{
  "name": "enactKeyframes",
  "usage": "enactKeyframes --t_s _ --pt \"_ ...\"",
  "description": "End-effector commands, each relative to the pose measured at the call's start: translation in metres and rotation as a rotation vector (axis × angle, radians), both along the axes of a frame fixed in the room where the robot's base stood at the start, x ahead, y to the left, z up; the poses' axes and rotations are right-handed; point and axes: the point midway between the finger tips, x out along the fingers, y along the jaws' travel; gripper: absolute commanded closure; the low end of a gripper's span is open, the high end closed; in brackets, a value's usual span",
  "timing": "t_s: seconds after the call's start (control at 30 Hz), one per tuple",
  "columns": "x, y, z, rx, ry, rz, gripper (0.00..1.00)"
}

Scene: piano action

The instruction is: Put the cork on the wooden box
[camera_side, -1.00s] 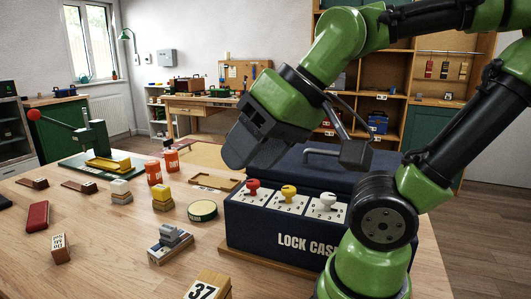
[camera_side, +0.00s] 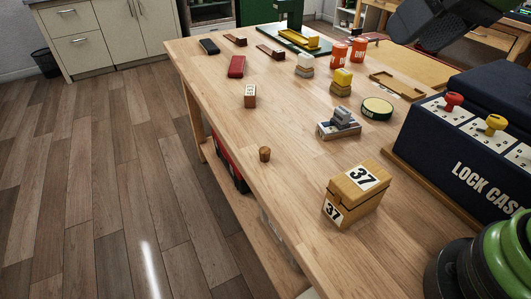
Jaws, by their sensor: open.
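The cork (camera_side: 265,154) is a small brown cylinder standing alone on the table near its front left edge. The wooden box (camera_side: 372,199) is a light wood block with white "37" labels on its top and end, to the right of the cork. Nothing rests on its top. My gripper (camera_side: 432,28) is dark and partly cut off at the top right. It is open, high above the table and well away from the cork and the box.
The navy lock case (camera_side: 440,150) with red and yellow knobs stands right of the box. A grey block assembly (camera_side: 338,124), a round green tin (camera_side: 377,108) and a small numbered block (camera_side: 250,96) lie behind. The wood around the cork is clear.

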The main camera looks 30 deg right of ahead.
Motion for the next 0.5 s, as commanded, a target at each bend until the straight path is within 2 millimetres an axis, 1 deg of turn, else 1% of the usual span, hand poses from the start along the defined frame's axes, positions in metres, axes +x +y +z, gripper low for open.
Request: enactKeyframes --t_s 0.03,0.1,0.17,0.2,0.27,0.3,0.37,0.4,0.5 --pt "0.019 0.006 -0.01 -0.02 0.019 0.037 0.42" --pt "0.045 0.013 -0.023 -0.05 0.027 0.088 0.42" --pt "0.065 0.021 -0.038 -0.077 0.033 0.134 0.42" --pt "0.078 0.026 -0.049 -0.094 0.038 0.163 0.42" --pt "0.097 0.035 -0.068 -0.119 0.045 0.209 0.42" --pt "0.108 0.041 -0.083 -0.136 0.049 0.24 0.42" --pt "0.123 0.05 -0.105 -0.161 0.055 0.287 0.42" --pt "0.131 0.055 -0.121 -0.176 0.058 0.315 0.42" --pt "0.146 0.068 -0.157 -0.209 0.066 0.377 0.42"
